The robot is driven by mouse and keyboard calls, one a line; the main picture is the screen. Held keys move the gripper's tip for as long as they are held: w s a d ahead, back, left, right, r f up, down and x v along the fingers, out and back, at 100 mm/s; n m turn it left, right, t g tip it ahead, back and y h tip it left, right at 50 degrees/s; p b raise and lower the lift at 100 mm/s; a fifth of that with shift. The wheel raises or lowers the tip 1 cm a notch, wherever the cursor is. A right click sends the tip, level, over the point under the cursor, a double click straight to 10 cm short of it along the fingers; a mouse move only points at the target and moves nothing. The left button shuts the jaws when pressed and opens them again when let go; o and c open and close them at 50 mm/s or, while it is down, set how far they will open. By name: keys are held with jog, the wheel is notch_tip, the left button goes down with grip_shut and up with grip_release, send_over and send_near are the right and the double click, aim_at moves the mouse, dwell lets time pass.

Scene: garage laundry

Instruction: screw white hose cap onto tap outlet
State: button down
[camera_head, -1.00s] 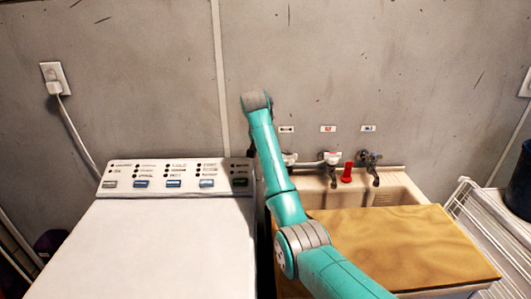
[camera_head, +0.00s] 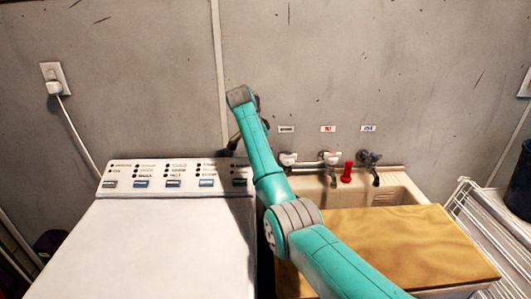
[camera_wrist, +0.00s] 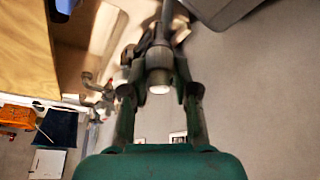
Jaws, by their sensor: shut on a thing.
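In the wrist view my gripper (camera_wrist: 158,82) is shut on the hose cap (camera_wrist: 158,68), a grey-looking collar with a pale round end, between its two fingers. A grey hose (camera_wrist: 167,22) runs up from it. In the head view my arm's end hides most of the gripper and the cap, left of the taps near the wall. Three taps stand over the sink: the left one (camera_head: 288,158) under a pale label, the middle one (camera_head: 330,158) under a red label, the right one (camera_head: 370,159) under a blue label. The held cap is apart from the taps.
A red upright piece (camera_head: 347,172) stands between the middle and right taps. A washing machine (camera_head: 150,235) is at left. A wooden board (camera_head: 400,240) covers the front of the sink (camera_head: 400,190). A white wire rack (camera_head: 480,220) is at right.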

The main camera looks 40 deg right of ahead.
jog(key=m+g, duration=0.1)
jog(key=m, duration=0.2)
jog(key=shift+a+f, duration=0.1)
jog(key=shift+a, duration=0.05)
jog(key=c, duration=0.8)
grip_release()
jog(key=w+a+r, duration=0.1)
jog(key=a, duration=0.3)
jog(key=w+a+r, duration=0.2)
jog(key=a, duration=0.2)
jog(key=w+a+r, duration=0.1)
jog(key=a, duration=0.4)
jog(key=shift+w+r, duration=0.35)
jog(key=shift+w, duration=0.05)
jog(key=shift+s+d, duration=0.8)
jog(key=shift+d, duration=1.45)
jog(key=shift+s+d, duration=0.85)
jog(key=shift+d, duration=1.35)
jog(key=shift+s+d, duration=0.8)
jog(key=shift+d, duration=1.45)
